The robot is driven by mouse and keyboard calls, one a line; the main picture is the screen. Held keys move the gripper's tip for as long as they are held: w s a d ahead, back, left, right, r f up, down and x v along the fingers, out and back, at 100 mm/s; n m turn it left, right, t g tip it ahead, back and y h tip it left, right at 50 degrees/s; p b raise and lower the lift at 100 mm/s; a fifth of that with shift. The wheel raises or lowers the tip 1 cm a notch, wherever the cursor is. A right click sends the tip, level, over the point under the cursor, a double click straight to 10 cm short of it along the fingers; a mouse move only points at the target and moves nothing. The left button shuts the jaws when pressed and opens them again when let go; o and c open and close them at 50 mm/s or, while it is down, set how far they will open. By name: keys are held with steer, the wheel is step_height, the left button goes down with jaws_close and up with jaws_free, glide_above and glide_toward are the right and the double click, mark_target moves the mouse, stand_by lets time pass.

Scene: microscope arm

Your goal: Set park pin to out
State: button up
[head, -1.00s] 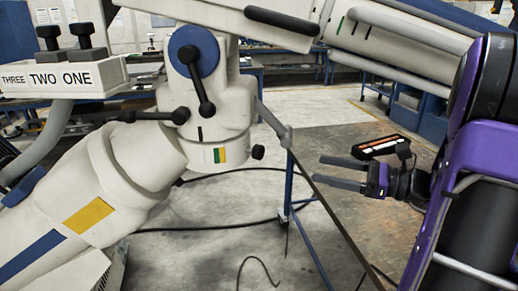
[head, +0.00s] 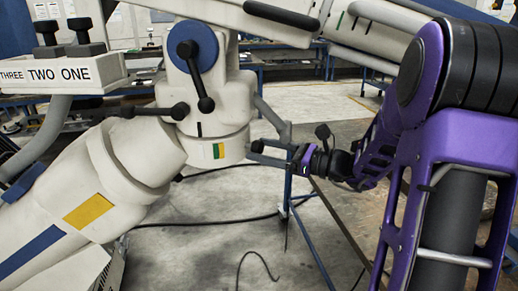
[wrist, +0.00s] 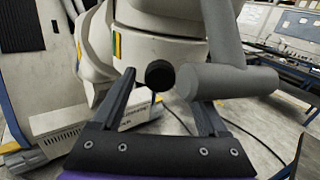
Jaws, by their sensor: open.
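The park pin appears to be the round black knob (wrist: 160,75) on the side of the white microscope collar (wrist: 160,45). In the head view the collar (head: 218,151) carries green and yellow marks. My gripper (head: 252,151) reaches in from the right, its fingertips at the knob. In the wrist view my gripper (wrist: 160,88) is open, with one finger on each side of the knob. I cannot tell whether either finger touches it. The knob is mostly covered by the fingers in the head view.
A grey tubular handle (wrist: 232,82) lies close to my right finger in the wrist view; its arm (head: 271,118) hangs beside the collar. Black clamp levers (head: 205,103) stand on the joint above. A blue stand (head: 287,195) is below, with cables on the floor.

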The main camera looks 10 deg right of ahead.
steer(key=shift+w+a, duration=0.4)
steer(key=shift+a, duration=0.15)
jaws_close()
stand_by(1.1)
